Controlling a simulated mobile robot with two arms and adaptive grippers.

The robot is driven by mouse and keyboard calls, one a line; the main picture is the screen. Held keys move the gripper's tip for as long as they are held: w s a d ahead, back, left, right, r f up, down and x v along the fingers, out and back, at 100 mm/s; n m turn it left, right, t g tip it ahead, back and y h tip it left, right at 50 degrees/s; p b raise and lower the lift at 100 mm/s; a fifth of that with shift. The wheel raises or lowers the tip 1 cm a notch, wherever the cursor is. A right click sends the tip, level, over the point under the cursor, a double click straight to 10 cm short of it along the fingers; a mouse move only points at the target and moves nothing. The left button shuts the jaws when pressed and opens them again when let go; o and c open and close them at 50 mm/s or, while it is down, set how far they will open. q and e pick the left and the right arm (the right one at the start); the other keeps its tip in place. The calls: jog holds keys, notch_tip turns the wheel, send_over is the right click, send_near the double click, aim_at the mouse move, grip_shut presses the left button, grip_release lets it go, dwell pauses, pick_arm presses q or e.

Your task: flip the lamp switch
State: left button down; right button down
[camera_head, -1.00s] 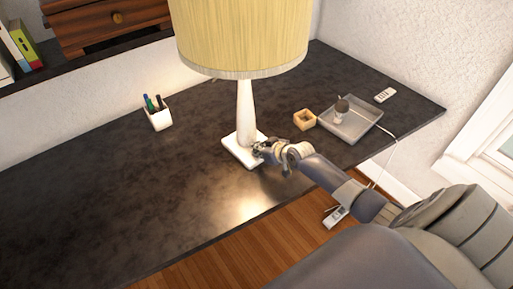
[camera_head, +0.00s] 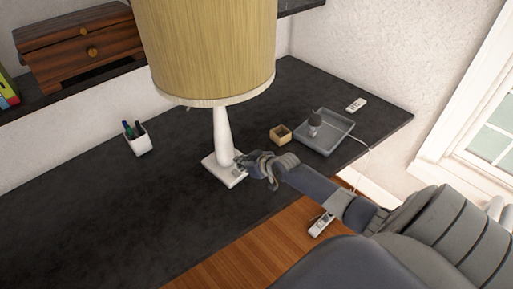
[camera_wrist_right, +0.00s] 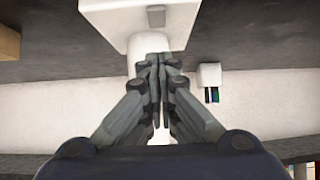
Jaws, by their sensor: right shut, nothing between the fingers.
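The lamp has a large yellow shade (camera_head: 208,50), a white stem (camera_head: 221,128) and a square white base (camera_head: 218,172) on the dark desk. The shade looks dull and unlit. In the right wrist view a small grey switch (camera_wrist_right: 155,16) sits on the white lamp base (camera_wrist_right: 108,14). My right gripper (camera_head: 243,161) is beside the stem, low over the right part of the base. In the wrist view its fingers (camera_wrist_right: 156,62) are shut together and empty, a little off the switch, with the stem behind them. I cannot tell whether they touch the lamp. My left gripper is not in view.
A white pen cup (camera_head: 137,141) stands to the left on the desk (camera_head: 120,205). A small wooden box (camera_head: 280,134), a grey tray (camera_head: 326,145) with a dark-topped object, and a white remote (camera_head: 356,105) are to the right. The left desk surface is clear.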

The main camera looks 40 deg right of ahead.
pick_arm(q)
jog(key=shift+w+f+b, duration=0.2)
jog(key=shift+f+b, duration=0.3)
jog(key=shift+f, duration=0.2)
pick_arm(e)
jog(key=a+v, duration=0.1)
jog(key=v, duration=0.7)
jog(key=shift+s+d, duration=0.15)
jog(key=shift+d, duration=0.25)
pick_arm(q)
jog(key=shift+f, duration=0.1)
